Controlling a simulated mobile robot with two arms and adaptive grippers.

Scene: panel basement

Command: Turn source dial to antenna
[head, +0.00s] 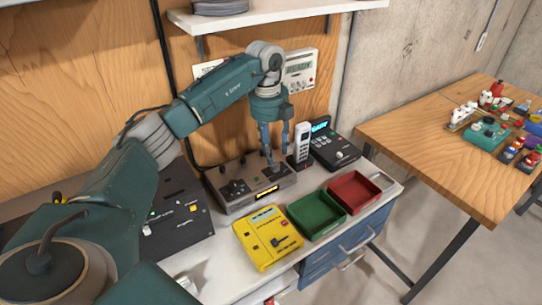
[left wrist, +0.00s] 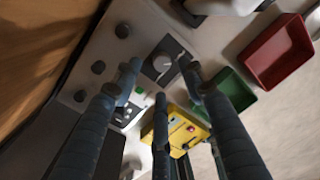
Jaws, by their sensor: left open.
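A grey box with knobs (head: 241,190) stands on the workbench; its knobbed face also shows in the left wrist view (left wrist: 90,50). A large dark dial (left wrist: 161,63) on that face lies between the fingertips of my left gripper (head: 272,165). In the left wrist view the gripper (left wrist: 160,82) has its fingers spread around the dial, pointing down at the box. I cannot tell whether they touch it. The dial's labels are too small to read, and in the head view the fingers partly hide it. My right gripper is not in view.
A yellow device (head: 266,240), a green tray (head: 316,216) and a red tray (head: 353,193) sit in front of the box. A cordless phone (head: 302,143) and a black device with a display (head: 333,146) stand behind right. A shelf (head: 270,14) hangs above.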

